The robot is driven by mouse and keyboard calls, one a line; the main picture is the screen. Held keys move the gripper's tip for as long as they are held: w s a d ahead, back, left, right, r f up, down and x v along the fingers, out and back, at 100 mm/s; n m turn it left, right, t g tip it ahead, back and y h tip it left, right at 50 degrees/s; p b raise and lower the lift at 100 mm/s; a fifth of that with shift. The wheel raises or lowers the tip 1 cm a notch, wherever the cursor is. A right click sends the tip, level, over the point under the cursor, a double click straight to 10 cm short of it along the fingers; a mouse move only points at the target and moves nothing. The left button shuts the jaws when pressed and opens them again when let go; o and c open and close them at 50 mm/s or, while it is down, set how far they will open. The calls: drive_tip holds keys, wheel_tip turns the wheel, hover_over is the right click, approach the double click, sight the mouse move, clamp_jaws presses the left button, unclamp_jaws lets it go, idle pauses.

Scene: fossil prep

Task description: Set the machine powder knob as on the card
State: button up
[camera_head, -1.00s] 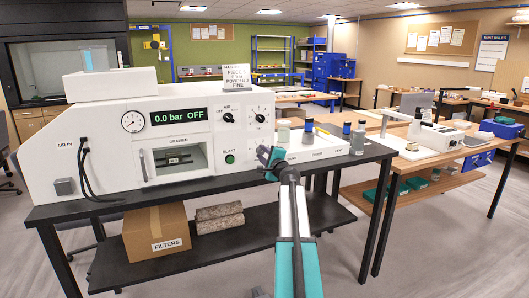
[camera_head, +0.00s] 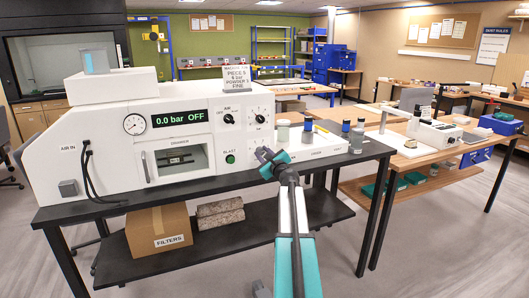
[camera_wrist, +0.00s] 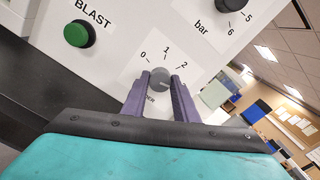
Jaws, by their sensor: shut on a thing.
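The white machine (camera_head: 110,150) stands on a black table, its display reading 0.0 bar OFF. The grey powder knob (camera_wrist: 159,77) sits low on its front panel, with 0, 1 and 2 printed around it; other marks and part of its label are hidden. My gripper (camera_wrist: 160,82) is shut on this knob, one purple finger at each side. The knob's pointer cannot be made out. In the head view my gripper (camera_head: 269,160) is at the panel's lower right and hides the knob. The card (camera_head: 238,87) stands on the machine, with a POWDER line that seems to read 3.
The green BLAST button (camera_wrist: 78,34) is left of my gripper, and the bar knob (camera_head: 260,118) is above it. The AIR switch (camera_head: 229,119) is beside that. Jars stand to the right, including a blue-lidded one (camera_head: 308,131). Air hoses hang at the machine's left.

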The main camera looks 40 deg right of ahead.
drive_tip(key=shift+s+d+f, duration=0.1)
drive_tip(key=shift+f, duration=0.05)
drive_tip(key=o, duration=1.1)
drive_tip(key=shift+c, duration=0.2)
drive_tip(key=shift+s, duration=0.1)
drive_tip(key=shift+b+v, duration=0.3)
drive_tip(key=shift+v, duration=1)
drive_tip(key=b+v, duration=0.1)
drive_tip(key=v, duration=1)
drive_tip(key=shift+b, duration=0.4)
